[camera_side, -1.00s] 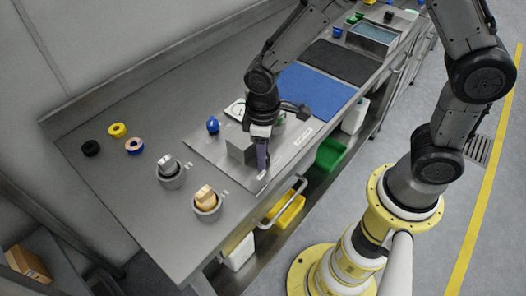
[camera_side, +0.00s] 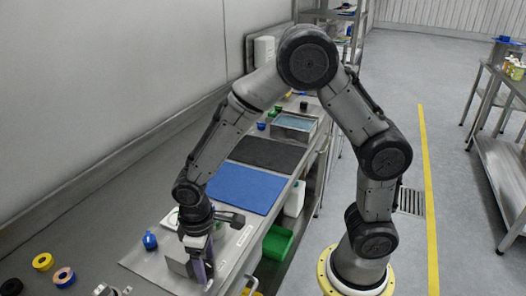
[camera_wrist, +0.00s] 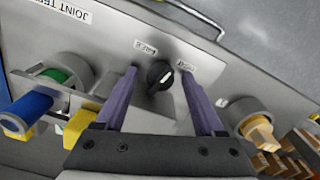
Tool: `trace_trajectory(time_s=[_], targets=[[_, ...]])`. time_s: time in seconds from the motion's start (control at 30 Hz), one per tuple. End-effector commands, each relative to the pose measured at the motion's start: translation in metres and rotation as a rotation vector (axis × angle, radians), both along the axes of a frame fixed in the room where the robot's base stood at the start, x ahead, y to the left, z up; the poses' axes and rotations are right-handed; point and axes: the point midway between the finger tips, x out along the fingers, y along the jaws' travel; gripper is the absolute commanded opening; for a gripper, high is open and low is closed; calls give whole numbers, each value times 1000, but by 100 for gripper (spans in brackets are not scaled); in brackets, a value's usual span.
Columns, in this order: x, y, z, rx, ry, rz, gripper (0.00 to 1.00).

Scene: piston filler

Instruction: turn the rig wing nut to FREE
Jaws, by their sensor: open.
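In the side view my gripper (camera_side: 204,272) points down at the rig plate (camera_side: 232,247), and the knob is hidden.
On the plate in the wrist view are a blue cylinder (camera_wrist: 28,112) and a green ring (camera_wrist: 68,76) at left. A cup with a wooden block (camera_wrist: 258,130) is at right. A blue mat (camera_side: 243,188) and black mat (camera_side: 268,152) lie farther along the bench.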

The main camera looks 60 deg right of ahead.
Motion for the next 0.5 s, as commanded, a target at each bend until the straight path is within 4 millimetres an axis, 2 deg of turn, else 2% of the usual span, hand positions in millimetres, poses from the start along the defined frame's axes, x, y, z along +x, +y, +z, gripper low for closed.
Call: trace_trajectory(time_s=[0.27,0.5], targets=[[-1,0,0,0,2,-308,71],[1,1,42,3,-4,-331,71]])
